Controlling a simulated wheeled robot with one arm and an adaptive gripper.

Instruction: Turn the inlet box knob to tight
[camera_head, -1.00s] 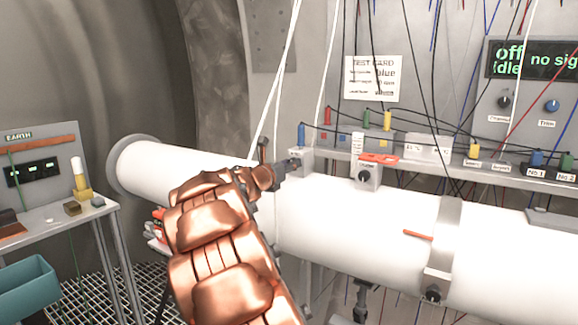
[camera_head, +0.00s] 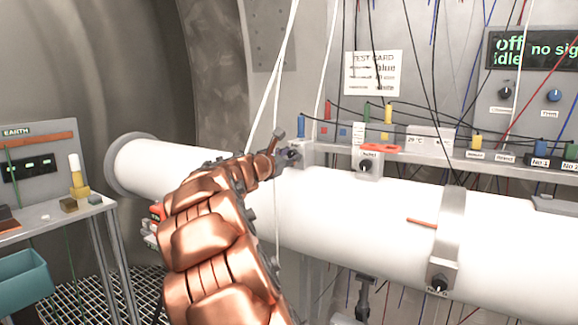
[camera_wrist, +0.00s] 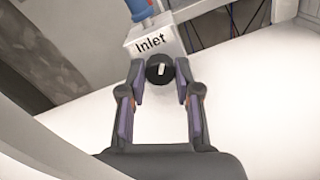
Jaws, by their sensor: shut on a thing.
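The inlet box (camera_wrist: 155,42) is a small white box labelled "Inlet" in the wrist view. Its round black knob (camera_wrist: 160,70) faces my gripper, with a white pointer mark close to upright in that view. My gripper (camera_wrist: 161,78) has one finger on each side of the knob and is shut on it. In the head view, my gripper (camera_head: 289,154) is at the front of the inlet box (camera_head: 301,153), at the left end of the shelf. The knob is hidden there, and I cannot read any tight mark.
A thick white pipe (camera_head: 350,215) runs below the shelf. Another knob box (camera_head: 367,162) with a red tag stands to the right. White cables (camera_head: 272,80) hang close to my arm. A blue plug (camera_wrist: 138,8) rises from the inlet box. A side table (camera_head: 85,208) stands left.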

